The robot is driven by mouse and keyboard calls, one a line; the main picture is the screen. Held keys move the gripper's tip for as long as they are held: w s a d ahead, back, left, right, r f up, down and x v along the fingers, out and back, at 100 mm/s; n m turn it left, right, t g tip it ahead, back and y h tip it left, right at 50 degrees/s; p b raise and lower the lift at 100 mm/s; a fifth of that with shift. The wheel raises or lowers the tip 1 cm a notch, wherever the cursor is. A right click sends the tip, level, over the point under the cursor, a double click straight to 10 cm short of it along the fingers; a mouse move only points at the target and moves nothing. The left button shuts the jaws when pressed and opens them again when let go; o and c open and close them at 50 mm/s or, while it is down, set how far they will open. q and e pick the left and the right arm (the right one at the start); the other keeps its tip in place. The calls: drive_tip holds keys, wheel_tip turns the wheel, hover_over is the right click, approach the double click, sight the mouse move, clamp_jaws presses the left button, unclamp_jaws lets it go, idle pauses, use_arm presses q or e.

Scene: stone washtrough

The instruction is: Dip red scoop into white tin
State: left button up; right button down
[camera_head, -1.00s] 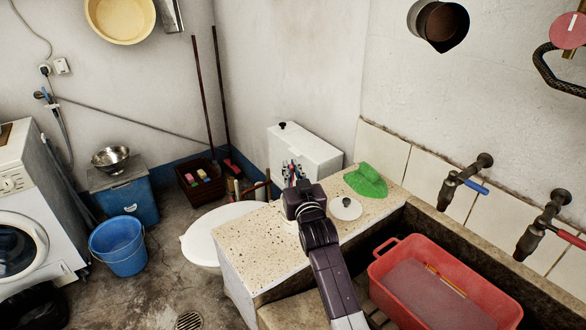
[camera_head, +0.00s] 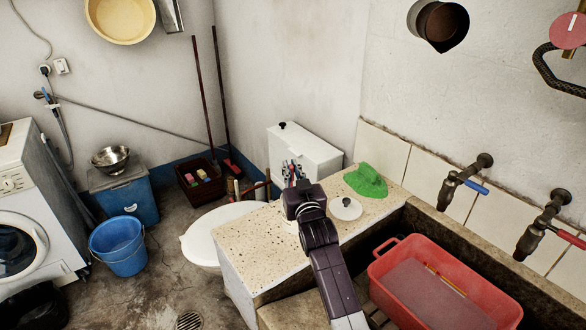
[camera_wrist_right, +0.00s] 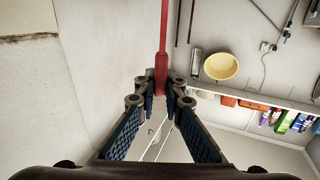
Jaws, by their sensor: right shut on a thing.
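My right gripper (camera_head: 292,168) reaches over the speckled counter (camera_head: 245,240), with its fingers pointing away. In the right wrist view, the gripper (camera_wrist_right: 160,103) is shut on the red scoop (camera_wrist_right: 162,72), whose straight red shaft runs up out of the picture. The scoop's bowl is not visible there, and I cannot make the scoop out clearly in the head view. A white round thing, probably the white tin (camera_head: 291,228), is mostly hidden behind my right wrist. A white lid with a dark knob (camera_head: 346,208) lies just right of the wrist. My left gripper is not in view.
A green object (camera_head: 366,181) lies on the counter's far corner. A red basin (camera_head: 395,283) sits in the stone trough to the right, below two taps. A white cistern (camera_head: 310,157) stands behind the counter. The counter's left front area is clear.

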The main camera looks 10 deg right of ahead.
drive_tip(key=shift+r, duration=0.15)
wheel_tip(320, 180, up, 11)
drive_tip(key=p, duration=0.9)
drive_tip(key=shift+p, duration=0.35)
drive_tip(key=shift+f, duration=0.25)
